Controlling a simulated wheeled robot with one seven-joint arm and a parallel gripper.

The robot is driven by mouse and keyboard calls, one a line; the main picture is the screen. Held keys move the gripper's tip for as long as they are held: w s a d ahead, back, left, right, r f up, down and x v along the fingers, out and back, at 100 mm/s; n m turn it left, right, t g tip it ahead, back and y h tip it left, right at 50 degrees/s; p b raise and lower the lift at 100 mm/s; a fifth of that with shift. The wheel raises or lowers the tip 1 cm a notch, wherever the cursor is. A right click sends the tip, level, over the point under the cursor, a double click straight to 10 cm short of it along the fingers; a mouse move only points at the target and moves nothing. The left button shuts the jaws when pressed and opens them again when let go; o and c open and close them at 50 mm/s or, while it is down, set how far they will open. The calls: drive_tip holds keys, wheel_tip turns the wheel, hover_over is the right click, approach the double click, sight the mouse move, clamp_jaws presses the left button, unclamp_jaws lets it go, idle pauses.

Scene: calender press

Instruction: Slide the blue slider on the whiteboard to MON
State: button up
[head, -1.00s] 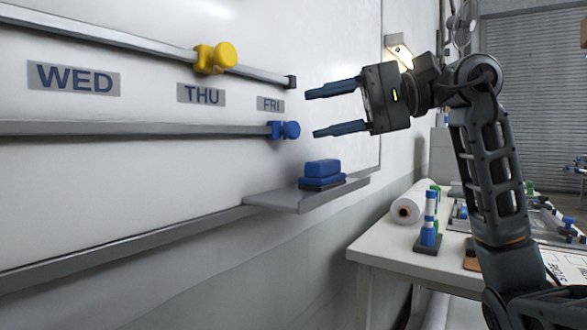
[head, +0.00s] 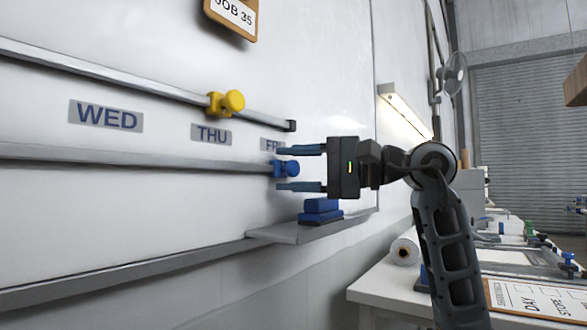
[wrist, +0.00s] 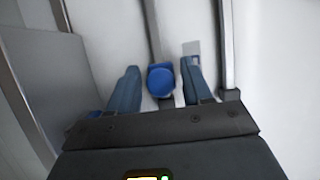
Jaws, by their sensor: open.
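The blue slider (head: 287,168) sits at the right end of the lower rail (head: 150,158) on the whiteboard (head: 70,215), just below the FRI label (head: 271,144). My gripper (head: 284,169) is open, with one finger above the slider and one below it in the head view. In the wrist view the blue slider's round knob (wrist: 161,81) lies between the two spread fingers (wrist: 157,88), with a gap on each side. The THU label (head: 211,134) and WED label (head: 106,116) are farther left. No MON label shows.
A yellow slider (head: 227,102) sits on the upper rail (head: 110,69) above THU. A blue eraser (head: 320,210) lies on the tray (head: 300,232) below my gripper. A work table (head: 385,290) stands at the lower right. The lower rail left of the slider is clear.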

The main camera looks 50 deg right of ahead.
clamp_jaws()
idle(0.5)
